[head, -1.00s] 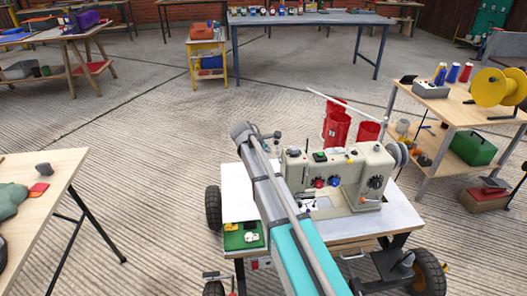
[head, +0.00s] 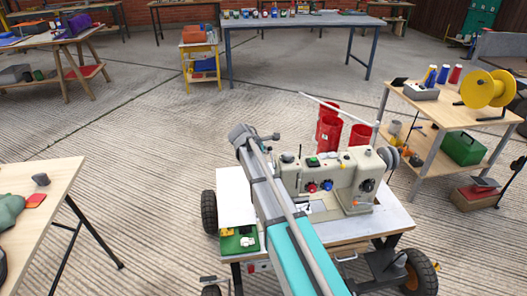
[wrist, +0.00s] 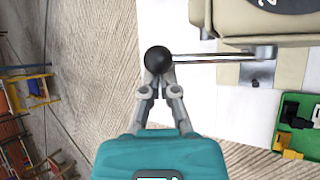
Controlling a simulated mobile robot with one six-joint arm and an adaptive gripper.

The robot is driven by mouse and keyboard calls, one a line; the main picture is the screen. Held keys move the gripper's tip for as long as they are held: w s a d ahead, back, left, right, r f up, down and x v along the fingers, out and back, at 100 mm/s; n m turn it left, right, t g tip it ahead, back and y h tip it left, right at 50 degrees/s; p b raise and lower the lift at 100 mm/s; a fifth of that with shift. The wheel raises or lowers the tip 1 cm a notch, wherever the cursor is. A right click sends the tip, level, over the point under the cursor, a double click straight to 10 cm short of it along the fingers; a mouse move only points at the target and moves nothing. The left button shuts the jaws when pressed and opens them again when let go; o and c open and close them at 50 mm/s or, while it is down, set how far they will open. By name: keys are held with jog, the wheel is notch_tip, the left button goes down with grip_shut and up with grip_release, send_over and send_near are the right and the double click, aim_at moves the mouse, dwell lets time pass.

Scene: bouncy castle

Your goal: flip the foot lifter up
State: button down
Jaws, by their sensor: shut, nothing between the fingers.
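The foot lifter (wrist: 215,57) is a grey metal lever with a black ball knob at its end, running out from the beige sewing machine (wrist: 270,18) in the wrist view. The sewing machine also shows in the head view (head: 325,176) on its wheeled table. My gripper (wrist: 158,80) is shut and empty, with its fingertips right at the knob. The knob partly covers the fingertips, and I cannot tell whether they touch it.
A green tray (wrist: 309,146) with yellow and black pieces lies near the machine. Red bins (head: 329,127) and a shelf table with a yellow spool (head: 487,88) stand behind and right. A wooden table (head: 50,185) is at left. Open concrete floor lies between.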

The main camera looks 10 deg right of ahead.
dwell(0.4)
